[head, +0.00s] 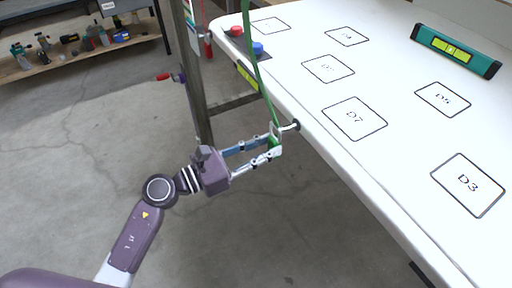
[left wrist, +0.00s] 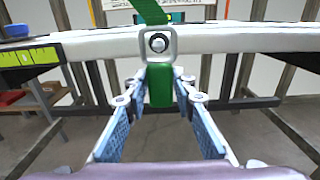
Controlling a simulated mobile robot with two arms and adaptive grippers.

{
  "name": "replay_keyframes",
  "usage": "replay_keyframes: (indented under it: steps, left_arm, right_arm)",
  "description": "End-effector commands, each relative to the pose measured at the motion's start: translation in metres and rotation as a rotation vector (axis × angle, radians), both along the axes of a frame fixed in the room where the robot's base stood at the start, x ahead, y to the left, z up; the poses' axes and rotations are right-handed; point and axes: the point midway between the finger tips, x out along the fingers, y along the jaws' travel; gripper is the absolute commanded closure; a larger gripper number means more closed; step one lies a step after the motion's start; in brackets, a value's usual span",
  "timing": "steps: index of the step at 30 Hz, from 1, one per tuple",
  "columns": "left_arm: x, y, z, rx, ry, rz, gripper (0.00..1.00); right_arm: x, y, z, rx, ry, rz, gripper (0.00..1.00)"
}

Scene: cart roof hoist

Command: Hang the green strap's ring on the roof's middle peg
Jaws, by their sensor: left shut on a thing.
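The green strap (head: 262,80) hangs from above, down to a metal ring (head: 274,130) at the roof's edge. In the left wrist view the ring (left wrist: 158,43) is a rounded square frame with the peg (left wrist: 158,42) showing inside its opening. My left gripper (head: 275,147) is shut on the green tab (left wrist: 160,86) below the ring. In the head view the peg (head: 293,126) sticks out from the edge of the white roof (head: 345,165), right beside the ring. I cannot tell whether the peg's tip passes through the ring. My right gripper is out of view.
A metal post (head: 192,80) stands left of the roof. A shelf with tools (head: 80,45) is at the back left. The floor below is clear.

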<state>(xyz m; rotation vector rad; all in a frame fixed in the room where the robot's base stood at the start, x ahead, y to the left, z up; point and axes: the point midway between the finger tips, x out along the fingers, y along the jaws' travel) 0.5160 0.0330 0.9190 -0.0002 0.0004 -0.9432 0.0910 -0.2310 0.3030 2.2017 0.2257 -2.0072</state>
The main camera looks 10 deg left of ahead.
Motion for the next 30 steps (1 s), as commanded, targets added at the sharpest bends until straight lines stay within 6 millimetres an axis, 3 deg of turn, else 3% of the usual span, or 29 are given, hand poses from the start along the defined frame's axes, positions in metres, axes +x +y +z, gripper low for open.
replay_keyframes:
  steps: [10, 15, 30]
  left_arm:
    - [0.018, -0.025, 0.000, -0.002, -0.002, 0.000, 1.00]
    - [0.023, -0.032, -0.009, 0.000, -0.001, -0.001, 1.00]
    - [0.025, -0.035, -0.013, -0.001, -0.001, 0.000, 1.00]
  right_arm:
    - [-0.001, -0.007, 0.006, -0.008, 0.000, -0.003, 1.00]
    - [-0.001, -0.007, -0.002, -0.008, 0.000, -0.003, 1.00]
    - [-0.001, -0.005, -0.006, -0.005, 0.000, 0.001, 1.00]
